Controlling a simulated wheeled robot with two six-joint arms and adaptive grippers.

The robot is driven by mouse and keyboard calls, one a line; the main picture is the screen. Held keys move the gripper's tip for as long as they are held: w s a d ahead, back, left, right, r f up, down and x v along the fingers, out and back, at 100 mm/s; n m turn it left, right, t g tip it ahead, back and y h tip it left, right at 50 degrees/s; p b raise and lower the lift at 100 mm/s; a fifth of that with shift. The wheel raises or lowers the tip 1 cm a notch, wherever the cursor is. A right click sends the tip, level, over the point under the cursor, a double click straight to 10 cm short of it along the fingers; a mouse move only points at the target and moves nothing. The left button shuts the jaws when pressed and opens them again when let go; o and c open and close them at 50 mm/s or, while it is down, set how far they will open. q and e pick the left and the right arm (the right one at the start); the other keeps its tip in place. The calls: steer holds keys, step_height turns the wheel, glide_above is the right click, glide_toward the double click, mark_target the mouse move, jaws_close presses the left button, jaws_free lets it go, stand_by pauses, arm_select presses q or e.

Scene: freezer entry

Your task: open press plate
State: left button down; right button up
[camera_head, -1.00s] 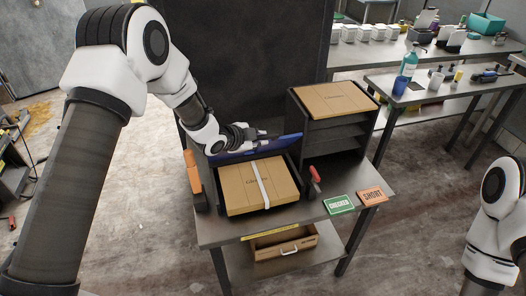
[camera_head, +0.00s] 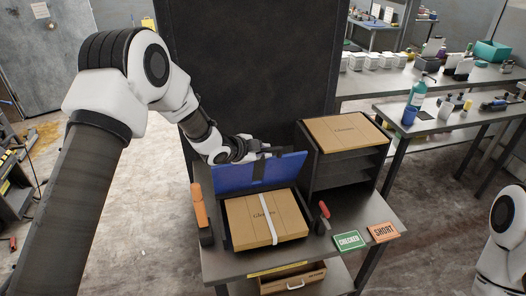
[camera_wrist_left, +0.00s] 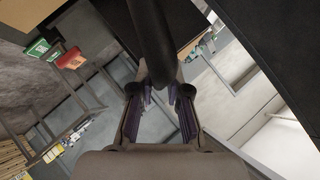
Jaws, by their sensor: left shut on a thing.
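The blue press plate (camera_head: 235,177) stands tilted up and back behind a cardboard box with a white strap (camera_head: 262,216), which lies in a dark tray on the metal table. My left gripper (camera_head: 272,150) is at the plate's top edge, shut on its dark handle. In the left wrist view a thick dark bar (camera_wrist_left: 152,40) runs between the fingers of my left gripper (camera_wrist_left: 160,92). The fingers hide part of the handle. My right arm shows only at the right edge; its gripper is out of view.
A dark rack (camera_head: 345,170) with a box on top (camera_head: 345,130) stands right of the plate. An orange-handled tool (camera_head: 200,208) and a red-handled one (camera_head: 323,215) flank the tray. Green (camera_head: 349,240) and orange (camera_head: 383,232) signs lie at the front right.

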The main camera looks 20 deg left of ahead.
arm_select(q)
steer(key=c, duration=1.1)
jaws_free()
steer(key=shift+w, duration=0.1)
steer(key=shift+c, duration=0.2)
steer(key=v, duration=1.2)
steer(key=shift+d+f, duration=0.1)
